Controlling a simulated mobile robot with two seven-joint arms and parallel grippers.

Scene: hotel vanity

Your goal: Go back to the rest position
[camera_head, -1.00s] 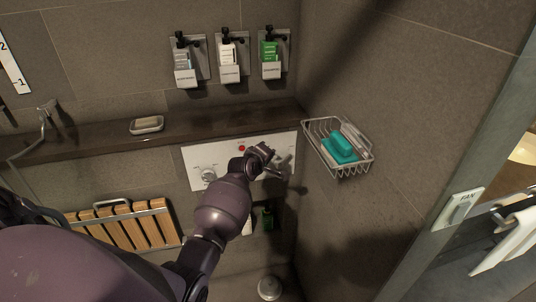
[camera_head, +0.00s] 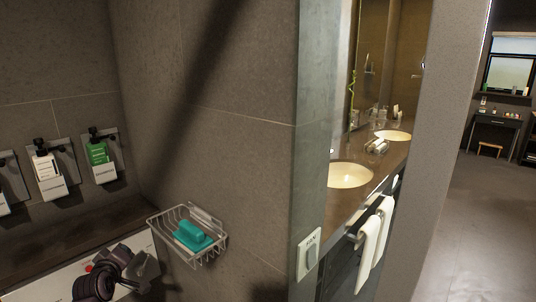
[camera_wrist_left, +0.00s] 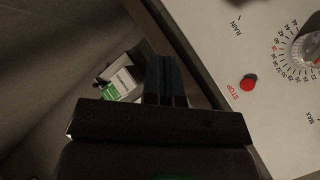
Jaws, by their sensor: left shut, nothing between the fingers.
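My left gripper (camera_head: 138,268) is at the lower left of the head view, in front of the white shower control panel (camera_head: 42,285). Its fingers are shut and empty. In the left wrist view the closed dark fingers (camera_wrist_left: 165,82) point at the edge of the same panel, which shows a red stop button (camera_wrist_left: 249,83) and a numbered dial (camera_wrist_left: 308,48). I cannot tell whether the fingertips touch anything. My right gripper is in neither view.
A wire basket (camera_head: 165,222) with a teal soap bar (camera_head: 192,236) hangs right of my gripper. Pump bottles (camera_head: 97,153) are on the wall above. A light switch (camera_head: 308,254) is on the wall edge. A vanity with sinks (camera_head: 349,175) stands beyond, with open floor at right.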

